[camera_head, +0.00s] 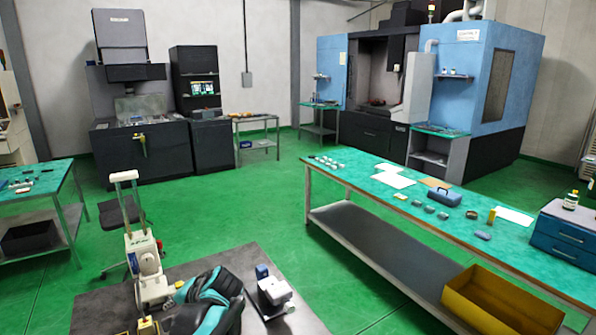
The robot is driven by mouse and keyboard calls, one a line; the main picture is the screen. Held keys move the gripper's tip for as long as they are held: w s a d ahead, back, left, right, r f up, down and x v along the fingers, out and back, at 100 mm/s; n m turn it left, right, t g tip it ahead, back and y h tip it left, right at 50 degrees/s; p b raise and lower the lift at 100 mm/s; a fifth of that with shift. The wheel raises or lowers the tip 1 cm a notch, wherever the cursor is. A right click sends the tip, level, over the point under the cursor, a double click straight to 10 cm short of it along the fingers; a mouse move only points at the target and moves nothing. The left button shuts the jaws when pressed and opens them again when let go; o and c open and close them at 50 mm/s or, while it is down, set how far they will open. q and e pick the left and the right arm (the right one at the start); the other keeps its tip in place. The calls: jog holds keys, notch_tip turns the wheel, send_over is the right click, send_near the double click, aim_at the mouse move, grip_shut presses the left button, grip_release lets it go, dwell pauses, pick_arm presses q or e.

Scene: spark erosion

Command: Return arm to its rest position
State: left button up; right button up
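My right gripper is not in view.
A white upright device (146,258) stands left of the gripper; a small white-and-dark unit (274,292) sits to its right. A green-topped bench (352,172) with small parts runs along the right, above a yellow bin (462,297). Green floor (265,200) lies open between.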

pick_arm(q)
jog(key=s+d+f+n+h, duration=0.1)
jog(key=s+d+f+h, duration=0.1)
jog(key=s+d, duration=0.2)
jog(key=s+d+f+n+t+h, duration=0.1)
jog(key=s+d+f+h, duration=0.1)
jog(key=s, duration=0.8)
jog(key=s+d+f+n+t+h, duration=0.1)
jog(key=s+d+f+h, duration=0.1)
jog(key=s+d+h, duration=0.2)
jog(key=s+d, duration=0.3)
jog(key=s, duration=0.1)
jog(key=shift+f, duration=0.25)
